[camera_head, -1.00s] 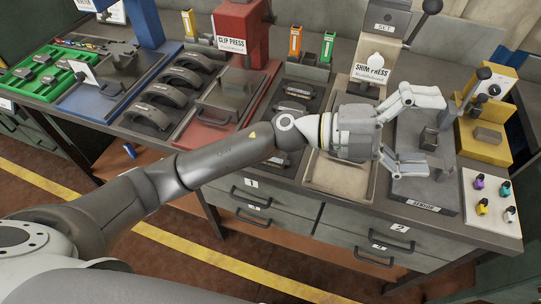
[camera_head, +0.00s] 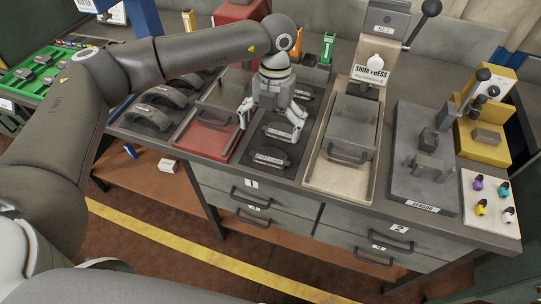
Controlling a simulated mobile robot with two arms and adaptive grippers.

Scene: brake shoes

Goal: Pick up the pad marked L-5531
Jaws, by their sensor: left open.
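Several dark brake pads with pale labels lie in a column on a dark tray (camera_head: 240,160) in the middle of the bench. The front pad (camera_head: 269,158) shows a label too small to read surely. Another pad (camera_head: 279,132) lies just behind it, close below my left gripper (camera_head: 270,127). The left gripper points down with its fingers spread, open and empty, over the tray. The gripper and wrist partly hide the pads farther back. I cannot tell which pad is marked L-5531. My right gripper is not in view.
The red clip press (camera_head: 206,139) stands left of the tray, with curved shoes (camera_head: 150,117) beyond. The shim press (camera_head: 369,75) with its pale base stands right. Farther right are a grey sensor plate (camera_head: 410,190), a yellow fixture (camera_head: 483,150) and a white board (camera_head: 493,225) with coloured pieces.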

